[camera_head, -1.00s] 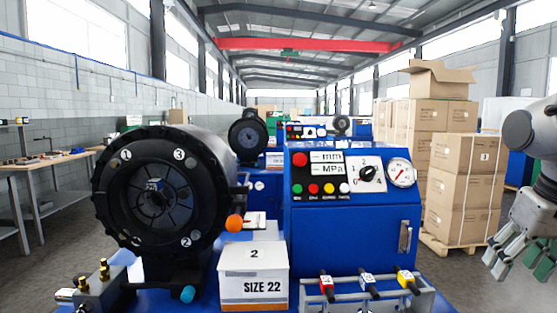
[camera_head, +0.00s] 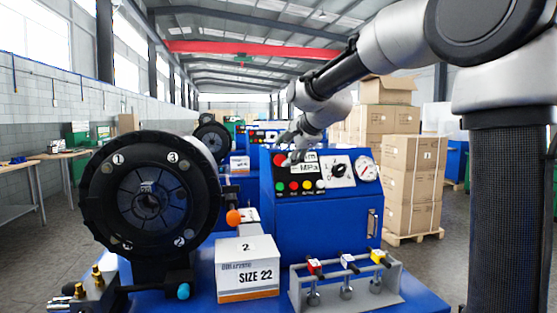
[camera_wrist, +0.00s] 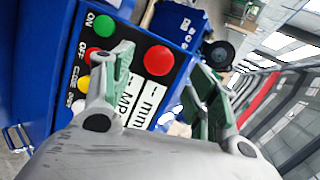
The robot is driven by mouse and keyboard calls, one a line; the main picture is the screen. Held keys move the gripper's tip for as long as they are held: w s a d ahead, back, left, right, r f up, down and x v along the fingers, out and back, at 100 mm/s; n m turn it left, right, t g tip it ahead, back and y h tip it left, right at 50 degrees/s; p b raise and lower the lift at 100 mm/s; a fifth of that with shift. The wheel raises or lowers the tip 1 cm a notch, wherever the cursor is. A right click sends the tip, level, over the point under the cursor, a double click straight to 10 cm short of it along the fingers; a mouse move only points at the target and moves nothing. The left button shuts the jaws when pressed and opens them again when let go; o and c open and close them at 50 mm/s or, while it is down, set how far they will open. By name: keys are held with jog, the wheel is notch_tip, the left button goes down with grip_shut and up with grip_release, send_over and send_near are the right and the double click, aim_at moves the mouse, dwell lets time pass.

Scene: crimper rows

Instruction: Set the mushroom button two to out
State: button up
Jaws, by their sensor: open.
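The red mushroom button (camera_head: 279,160) is at the upper left of the blue machine's control panel, behind the box marked 2. In the wrist view the large red button (camera_wrist: 159,60) shows between the two green-padded fingers. My gripper (camera_head: 294,152) is in front of the upper part of the panel, just right of the button. In the wrist view my gripper (camera_wrist: 160,62) is open and empty, with a finger to each side of the button. I cannot tell whether the fingers touch it or whether the button is pressed in or out.
Small buttons (camera_wrist: 83,83) and the display labels (camera_wrist: 148,95) lie close to the left finger. A dial (camera_head: 341,170) and a gauge (camera_head: 366,168) are to the right. The crimper head (camera_head: 100,200), size box (camera_head: 247,285) and valve levers (camera_head: 348,262) stand in front.

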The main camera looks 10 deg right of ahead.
aim_at(282, 159)
jog(key=x, duration=0.5)
jog(key=shift+d, duration=0.1)
jog(key=shift+c, duration=0.3)
